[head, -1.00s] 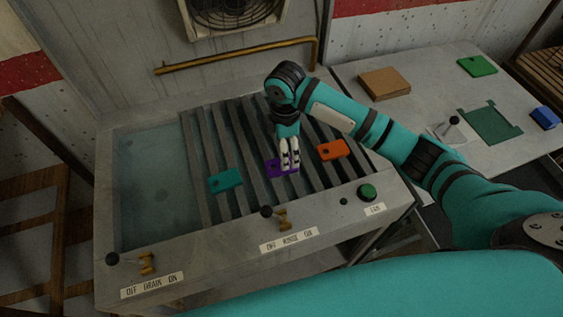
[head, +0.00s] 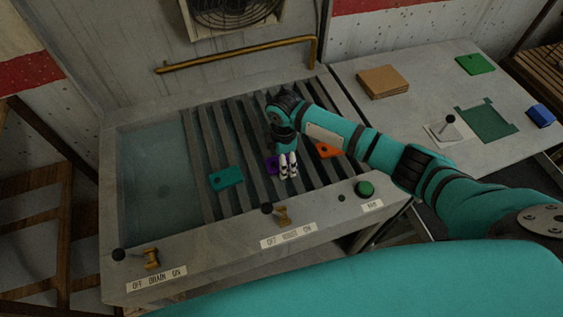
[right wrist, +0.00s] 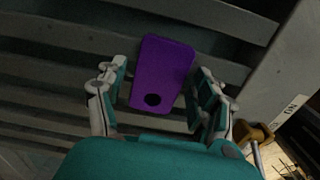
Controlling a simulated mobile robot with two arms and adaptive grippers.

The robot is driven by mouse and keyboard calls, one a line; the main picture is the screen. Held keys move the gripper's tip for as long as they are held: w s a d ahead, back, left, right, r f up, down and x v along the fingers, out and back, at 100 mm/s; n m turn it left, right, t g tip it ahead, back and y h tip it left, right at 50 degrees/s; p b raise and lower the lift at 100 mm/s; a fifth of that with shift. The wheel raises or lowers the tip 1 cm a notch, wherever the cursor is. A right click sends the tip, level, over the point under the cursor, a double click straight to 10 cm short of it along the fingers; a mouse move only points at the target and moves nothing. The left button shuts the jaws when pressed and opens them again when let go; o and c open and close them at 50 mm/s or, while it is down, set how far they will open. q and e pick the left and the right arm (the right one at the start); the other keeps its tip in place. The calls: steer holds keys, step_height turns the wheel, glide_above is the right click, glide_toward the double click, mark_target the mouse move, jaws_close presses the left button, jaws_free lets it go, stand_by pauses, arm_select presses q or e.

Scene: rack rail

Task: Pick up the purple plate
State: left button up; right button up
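The purple plate (head: 271,164), with a dark round hole, lies on the slatted rack, partly hidden behind my right gripper (head: 288,172) in the head view. In the right wrist view the purple plate (right wrist: 165,70) shows between the two spread fingers of my right gripper (right wrist: 162,76), with a gap on each side. The gripper is open and empty. I cannot tell the exact height of the fingertips over the plate. My left gripper is not in view.
A teal plate (head: 226,178) lies left on the rack and an orange plate (head: 327,150) lies right, partly covered by my arm. Switch levers (head: 282,215) and a green button (head: 364,188) line the front panel. A side table (head: 420,85) holds several things.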

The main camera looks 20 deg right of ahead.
steer(key=c, duration=0.9)
steer(key=shift+c, duration=0.9)
steer(key=shift+r, duration=0.1)
steer(key=shift+r, duration=0.1)
